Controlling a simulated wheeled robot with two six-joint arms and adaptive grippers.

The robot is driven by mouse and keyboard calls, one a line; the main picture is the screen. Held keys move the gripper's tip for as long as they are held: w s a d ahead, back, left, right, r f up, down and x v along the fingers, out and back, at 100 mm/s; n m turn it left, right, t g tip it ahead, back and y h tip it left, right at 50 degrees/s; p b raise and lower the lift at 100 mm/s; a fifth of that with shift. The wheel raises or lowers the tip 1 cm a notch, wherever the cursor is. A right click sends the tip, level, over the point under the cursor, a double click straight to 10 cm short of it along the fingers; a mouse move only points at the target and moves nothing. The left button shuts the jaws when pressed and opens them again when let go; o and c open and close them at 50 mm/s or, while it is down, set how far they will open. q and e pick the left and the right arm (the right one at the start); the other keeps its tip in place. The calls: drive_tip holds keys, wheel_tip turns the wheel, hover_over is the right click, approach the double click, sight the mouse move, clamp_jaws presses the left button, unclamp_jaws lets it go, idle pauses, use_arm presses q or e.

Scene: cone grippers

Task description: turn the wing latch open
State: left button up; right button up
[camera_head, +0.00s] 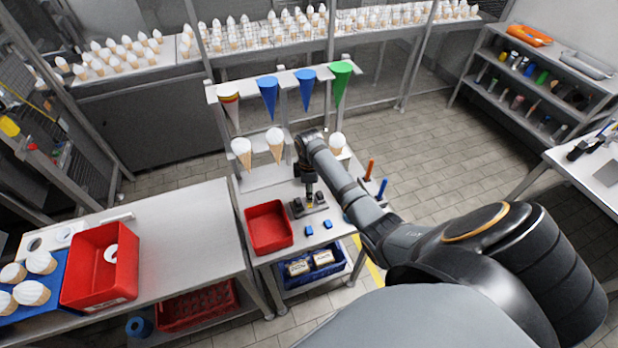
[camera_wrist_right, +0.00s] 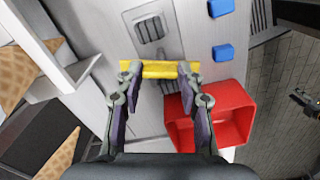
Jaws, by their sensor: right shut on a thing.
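The wing latch (camera_wrist_right: 160,69) is a yellow bar, lying crosswise in the right wrist view over a grey metal plate (camera_wrist_right: 149,28). My right gripper (camera_wrist_right: 160,76) has one finger at each end of the bar and is shut on it. In the head view my right gripper (camera_head: 310,198) points down over the work table, with a bit of the yellow latch (camera_head: 310,204) showing beneath it. The latch's pivot is hidden. My left gripper is in neither view.
A red bin (camera_head: 268,228) stands beside the latch plate, with two small blue blocks (camera_head: 328,224) close by. Cones hang in a rack (camera_head: 285,76) behind. A blue crate (camera_head: 318,275) sits below. A side table (camera_head: 185,235) stands at left.

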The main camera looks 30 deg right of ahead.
drive_tip(key=shift+n, duration=1.7)
drive_tip(key=o, duration=1.2)
drive_tip(key=shift+c, duration=0.2)
drive_tip(key=shift+r, duration=0.2)
wheel_tip(320, 180, up, 12)
drive_tip(key=shift+f, duration=0.2)
